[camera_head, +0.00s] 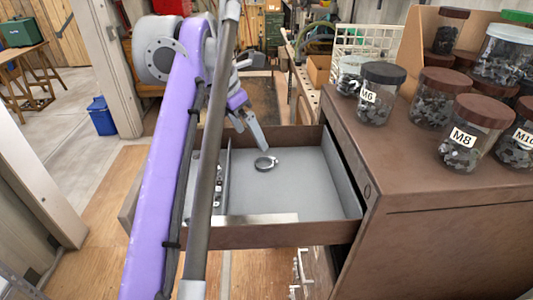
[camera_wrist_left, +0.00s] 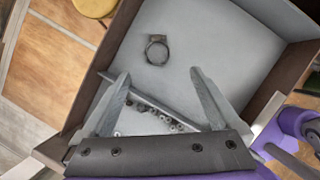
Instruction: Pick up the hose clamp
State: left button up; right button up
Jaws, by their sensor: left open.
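The hose clamp (camera_head: 265,163) is a small dark metal ring lying on the grey floor of the open drawer (camera_head: 290,234). It also shows in the left wrist view as a ring with a screw housing (camera_wrist_left: 156,50), beyond the fingertips. My left gripper (camera_head: 250,137) is above the drawer, close to the clamp in the head view, and does not touch it. In the left wrist view the left gripper (camera_wrist_left: 160,78) is open with its two fingers spread and nothing between them. My right gripper is not in view.
A thin divider (camera_head: 224,180) splits the drawer, with several small metal parts in the narrow left compartment. The brown cabinet (camera_head: 440,235) stands to the right, with several jars of hardware, such as the M6 jar (camera_head: 377,108), on top. My left arm covers part of the drawer's left side.

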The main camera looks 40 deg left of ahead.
pick_arm(q)
send_near(267, 164)
jog(key=shift+s+d+f, duration=0.35)
jog(key=shift+d+f, duration=0.05)
jog(key=shift+d, duration=0.05)
jog(key=x, duration=0.5)
jog(key=shift+w+a+f, duration=0.2)
jog(key=shift+w+a, duration=0.15)
jog(key=shift+w, duration=0.2)
jog(key=c, duration=1.4)
